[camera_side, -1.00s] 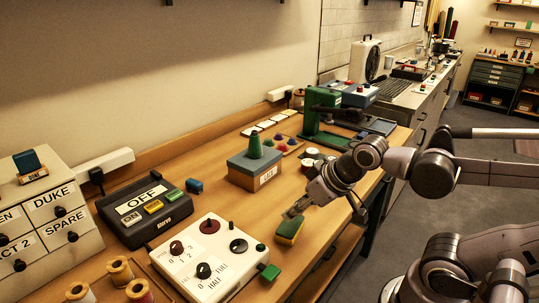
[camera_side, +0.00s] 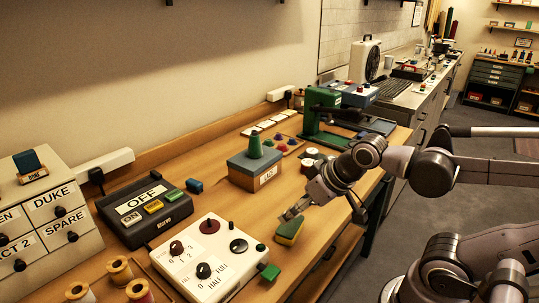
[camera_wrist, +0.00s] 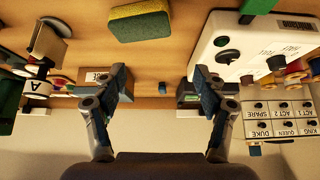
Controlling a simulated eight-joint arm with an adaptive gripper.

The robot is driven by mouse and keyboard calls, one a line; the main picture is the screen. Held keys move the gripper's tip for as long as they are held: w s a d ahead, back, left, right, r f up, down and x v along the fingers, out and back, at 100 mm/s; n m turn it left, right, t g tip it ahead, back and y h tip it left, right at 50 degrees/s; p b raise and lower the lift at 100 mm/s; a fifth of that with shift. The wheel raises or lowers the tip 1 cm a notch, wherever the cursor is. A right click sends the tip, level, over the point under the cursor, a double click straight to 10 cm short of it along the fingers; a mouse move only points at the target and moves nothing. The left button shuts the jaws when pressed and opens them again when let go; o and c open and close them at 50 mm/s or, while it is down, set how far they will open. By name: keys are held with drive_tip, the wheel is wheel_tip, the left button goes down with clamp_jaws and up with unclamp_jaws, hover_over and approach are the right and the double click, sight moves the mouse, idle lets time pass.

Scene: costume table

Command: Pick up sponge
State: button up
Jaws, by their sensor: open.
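The sponge (camera_side: 289,231) is a small block, yellow with a green layer, on the wooden table near its front edge. It lies just right of the white control box. My gripper (camera_side: 294,210) is just above and behind the sponge in the side view, and I cannot tell there whether it touches. In the wrist view the sponge (camera_wrist: 140,22) is at the top, beyond the fingertips. There my gripper (camera_wrist: 155,82) has its two fingers wide apart with nothing between them.
The white control box (camera_side: 215,255) with knobs stands left of the sponge. A blue-grey box (camera_side: 254,168) with a green cone stands behind it. Thread spools (camera_side: 120,268) are at front left. Bare wood lies between the sponge and the blue-grey box.

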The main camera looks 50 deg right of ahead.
sight(288, 227)
drive_tip(key=shift+w+d+f+m+g, duration=0.3)
drive_tip(key=shift+w+f+m+g, duration=0.3)
drive_tip(key=shift+f+m+g, duration=1.4)
drive_tip(key=shift+w+d+f+m+g, duration=0.45)
drive_tip(key=shift+f+m, duration=0.8)
drive_tip(key=shift+m, duration=1.9)
drive_tip(key=shift+w+d+f+m+g, duration=0.1)
drive_tip(key=shift+w+f+m+g, duration=0.8)
drive_tip(key=shift+f+m, duration=1.2)
drive_tip(key=shift+s+r+m, duration=0.2)
drive_tip(key=shift+r+m, duration=0.25)
drive_tip(key=c, duration=0.8)
